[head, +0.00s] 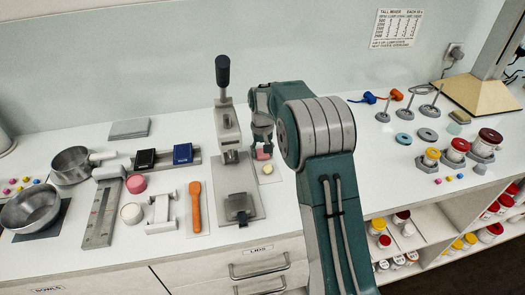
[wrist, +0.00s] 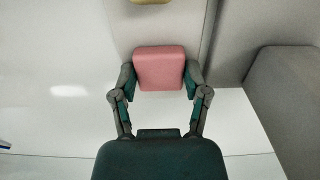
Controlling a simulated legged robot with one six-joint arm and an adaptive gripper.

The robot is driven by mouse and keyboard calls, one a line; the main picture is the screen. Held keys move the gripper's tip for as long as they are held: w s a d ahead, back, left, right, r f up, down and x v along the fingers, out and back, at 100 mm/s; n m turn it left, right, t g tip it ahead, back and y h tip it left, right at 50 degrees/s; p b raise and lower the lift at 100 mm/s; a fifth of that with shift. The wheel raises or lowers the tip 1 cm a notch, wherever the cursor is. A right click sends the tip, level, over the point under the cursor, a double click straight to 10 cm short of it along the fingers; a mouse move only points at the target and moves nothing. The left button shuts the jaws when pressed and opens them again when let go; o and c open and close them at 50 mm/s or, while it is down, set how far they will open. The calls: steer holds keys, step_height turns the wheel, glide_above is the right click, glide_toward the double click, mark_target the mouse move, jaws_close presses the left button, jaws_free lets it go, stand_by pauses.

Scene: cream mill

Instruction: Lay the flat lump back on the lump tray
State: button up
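A pink flat lump with rounded corners (wrist: 160,68) sits between my fingertips in the wrist view, touched on both sides. In the head view it shows as a small pink patch (head: 262,154) below my gripper (head: 262,138), partly hidden by the fingers. My gripper (wrist: 160,75) is shut on it. A pale yellow lump (head: 267,169) lies just in front of it on a narrow pale strip, which looks like the lump tray (head: 270,178); its edge also shows in the wrist view (wrist: 185,25). I cannot tell whether the pink lump touches the tray.
A grey lever press (head: 230,150) stands close left of my gripper. Further left are an orange spatula (head: 195,205), a white stand (head: 160,212) and metal pans (head: 35,207). Rings, posts and capped jars (head: 457,150) stand right of my arm.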

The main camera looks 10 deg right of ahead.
mark_target(262, 150)
steer(key=o, duration=0.3)
steer(key=shift+a, duration=0.15)
steer(key=shift+d, duration=0.2)
step_height(262, 150, up, 12)
steer(key=s+r+t, duration=0.1)
steer(key=s+r, duration=0.6)
steer(key=s+r+t, duration=0.2)
steer(key=s+r, duration=0.2)
steer(key=s, duration=0.7)
steer(key=s+f+t, duration=0.1)
steer(key=s+f, duration=0.1)
steer(key=s, duration=0.7)
steer(key=s+f+t, duration=0.1)
steer(key=s+f, duration=0.2)
steer(key=s, duration=0.6)
steer(key=shift+s+t, duration=0.3)
steer(key=shift+s, duration=0.05)
steer(key=shift+a, duration=0.1)
